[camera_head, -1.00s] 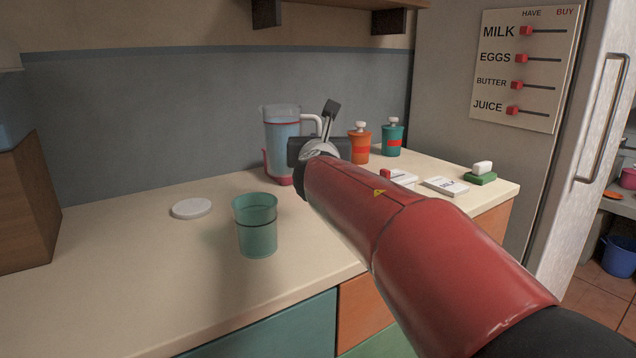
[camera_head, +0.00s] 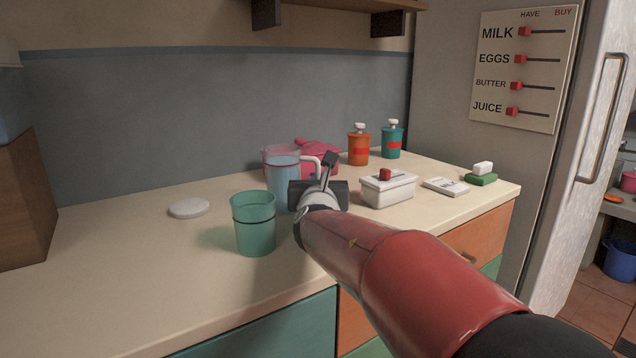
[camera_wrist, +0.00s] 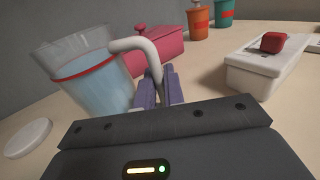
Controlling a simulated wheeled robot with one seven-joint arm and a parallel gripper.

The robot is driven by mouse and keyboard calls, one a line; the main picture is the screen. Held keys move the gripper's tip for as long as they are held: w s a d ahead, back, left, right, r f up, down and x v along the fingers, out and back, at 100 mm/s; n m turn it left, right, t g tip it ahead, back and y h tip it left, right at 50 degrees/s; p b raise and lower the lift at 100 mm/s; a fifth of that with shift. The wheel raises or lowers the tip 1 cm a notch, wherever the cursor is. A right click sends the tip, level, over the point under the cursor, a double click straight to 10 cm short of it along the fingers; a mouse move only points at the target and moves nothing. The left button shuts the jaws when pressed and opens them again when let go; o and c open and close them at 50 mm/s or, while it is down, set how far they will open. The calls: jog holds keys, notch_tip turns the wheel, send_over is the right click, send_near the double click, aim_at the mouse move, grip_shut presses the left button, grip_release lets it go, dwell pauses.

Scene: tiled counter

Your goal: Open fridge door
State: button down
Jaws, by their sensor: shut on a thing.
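The grey fridge (camera_head: 455,85) stands at the right, with a pale door (camera_head: 572,210) on its front that looks closed. Its long vertical handle (camera_head: 598,140) is well to the right of my gripper. My gripper (camera_wrist: 163,92) is over the counter and shut on the white handle of a clear pitcher (camera_wrist: 92,85) of bluish liquid. In the head view the pitcher (camera_head: 284,185) is behind the green cup and partly hidden by the cup and my gripper. I cannot tell whether its base touches the counter.
A green cup (camera_head: 254,235) stands close to the pitcher, with a white lid (camera_head: 188,207) to the left. A pink pot (camera_wrist: 160,50), a white box (camera_head: 388,190), two bottles and a green-white block (camera_head: 481,178) are on the counter. The front-left counter is clear.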

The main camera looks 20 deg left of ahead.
jog(key=c, duration=1.5)
grip_release()
